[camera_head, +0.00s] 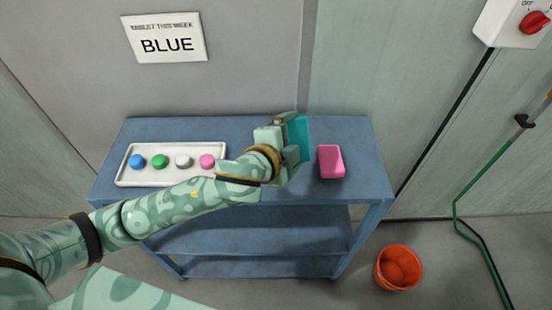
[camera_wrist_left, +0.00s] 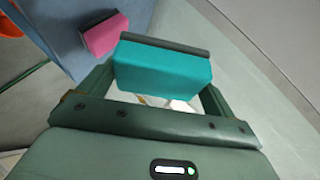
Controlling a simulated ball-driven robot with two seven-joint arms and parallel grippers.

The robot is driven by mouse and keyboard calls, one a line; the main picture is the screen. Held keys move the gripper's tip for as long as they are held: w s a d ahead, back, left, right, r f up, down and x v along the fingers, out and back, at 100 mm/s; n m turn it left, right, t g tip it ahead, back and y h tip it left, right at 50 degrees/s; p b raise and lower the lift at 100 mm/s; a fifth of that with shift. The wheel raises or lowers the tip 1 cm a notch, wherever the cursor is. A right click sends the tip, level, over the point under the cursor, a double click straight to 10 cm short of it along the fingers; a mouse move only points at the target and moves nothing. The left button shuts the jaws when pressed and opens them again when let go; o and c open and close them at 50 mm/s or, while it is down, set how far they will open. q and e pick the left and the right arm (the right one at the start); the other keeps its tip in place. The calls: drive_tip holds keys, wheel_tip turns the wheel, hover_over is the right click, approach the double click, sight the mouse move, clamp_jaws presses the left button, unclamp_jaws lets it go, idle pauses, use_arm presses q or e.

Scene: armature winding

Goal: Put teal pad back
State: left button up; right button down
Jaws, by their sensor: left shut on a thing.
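The teal pad (camera_head: 299,137) is held on edge in my left gripper (camera_head: 289,142), above the right half of the blue table. The left wrist view shows the teal pad (camera_wrist_left: 163,68) between the two fingers, with a dark strip along its far edge. A pink pad (camera_head: 331,161) lies on the table just right of the gripper, and it also shows at the upper left of the left wrist view (camera_wrist_left: 104,34). I cannot tell whether the teal pad touches the table. My right gripper is in neither view.
A white tray (camera_head: 123,177) at the table's left holds blue, green, white and pink round pieces. The blue table (camera_head: 365,181) has free room right of the pink pad. A wall sign (camera_head: 165,38) reads "BLUE". An orange bucket (camera_head: 398,268) stands on the floor at right.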

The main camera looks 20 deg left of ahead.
use_arm(q)
drive_tip(key=d+g, duration=0.2)
drive_tip(key=d+f+g, duration=0.1)
drive_tip(key=d+g, duration=0.1)
drive_tip(key=shift+w+d+f+g+p, duration=0.15)
drive_tip(key=shift+w+g+p, duration=0.05)
drive_tip(key=shift+g+p, duration=0.15)
drive_tip(key=s+a+n+g+p, duration=0.1)
drive_tip(key=s+n+g, duration=0.1)
drive_tip(key=s+g, duration=0.35)
drive_tip(key=shift+g+h, duration=0.4)
drive_tip(key=shift+g, duration=0.3)
drive_tip(key=w+a+f+b, duration=0.2)
drive_tip(key=w+a+f, duration=0.2)
drive_tip(key=w+f, duration=0.1)
drive_tip(key=w+a+f+b, duration=0.2)
drive_tip(key=w+a+f, duration=0.2)
drive_tip(key=w+a, duration=0.1)
drive_tip(key=shift+w+a+f, duration=0.1)
drive_tip(key=shift+a+f, duration=0.05)
drive_tip(key=shift+f, duration=0.2)
drive_tip(key=shift+w+a+f, duration=0.15)
drive_tip(key=shift+a+f, duration=0.05)
drive_tip(key=shift+f, duration=0.1)
wheel_tip(320, 180, down, 4)
drive_tip(key=shift+a+r+b, duration=0.15)
drive_tip(key=shift+r+b, duration=0.1)
drive_tip(key=shift+b, duration=0.45)
drive_tip(key=shift+c, duration=0.3)
drive_tip(key=shift+r, duration=0.1)
